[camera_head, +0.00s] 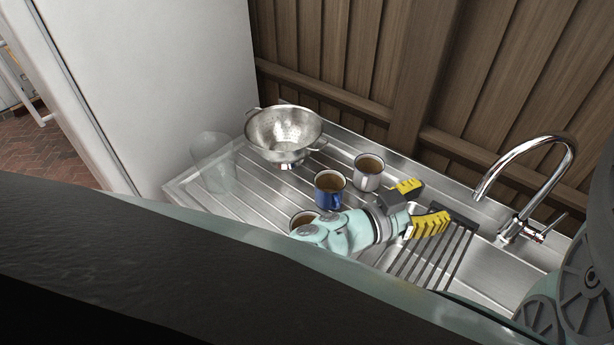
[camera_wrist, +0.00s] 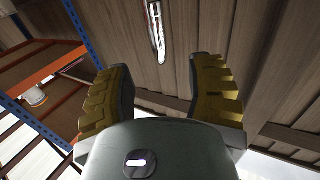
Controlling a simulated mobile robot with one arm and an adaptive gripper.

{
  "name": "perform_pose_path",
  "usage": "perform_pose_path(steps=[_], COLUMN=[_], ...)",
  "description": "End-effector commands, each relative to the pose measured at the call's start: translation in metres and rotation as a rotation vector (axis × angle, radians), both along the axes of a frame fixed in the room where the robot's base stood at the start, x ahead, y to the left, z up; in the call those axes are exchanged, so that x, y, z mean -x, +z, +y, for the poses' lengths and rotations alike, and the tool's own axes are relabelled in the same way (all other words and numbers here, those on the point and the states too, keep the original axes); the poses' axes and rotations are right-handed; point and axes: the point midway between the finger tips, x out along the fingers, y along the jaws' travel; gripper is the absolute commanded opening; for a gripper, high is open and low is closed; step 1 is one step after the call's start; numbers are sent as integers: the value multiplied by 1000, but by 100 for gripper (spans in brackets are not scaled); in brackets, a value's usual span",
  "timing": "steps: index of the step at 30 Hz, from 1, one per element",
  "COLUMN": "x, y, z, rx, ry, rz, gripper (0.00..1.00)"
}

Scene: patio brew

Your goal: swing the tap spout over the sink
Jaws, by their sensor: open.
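The chrome tap (camera_head: 521,229) stands at the right of the steel sink top in the head view. Its curved spout (camera_head: 545,140) arches up and bends down to the left. My gripper (camera_head: 433,204) is open and empty, left of the spout's end and apart from it, with yellow ridged fingers pointing right. In the wrist view my gripper (camera_wrist: 161,85) has both fingers spread. A shiny chrome piece, likely the tap (camera_wrist: 156,30), shows beyond the gap between them. A dark slotted section of the sink top (camera_head: 430,262) lies below my gripper. My arm hides much of the sink area.
A wooden wall (camera_head: 350,50) rises behind. Blue and orange shelving (camera_wrist: 45,65) shows in the wrist view.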

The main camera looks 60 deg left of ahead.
Motion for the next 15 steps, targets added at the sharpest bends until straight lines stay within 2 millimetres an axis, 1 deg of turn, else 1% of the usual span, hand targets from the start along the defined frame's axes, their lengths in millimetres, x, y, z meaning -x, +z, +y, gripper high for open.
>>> perform_pose_path(steps=[1,4,12,15], x=[-9,-29,-85,-103], y=[4,6,7,6], z=[-3,-7,-20,-24], rx=[0,0,-2,-1], ry=[-3,-5,-6,-4], rz=[-4,-7,-9,-8], gripper=[53,53,53,53])
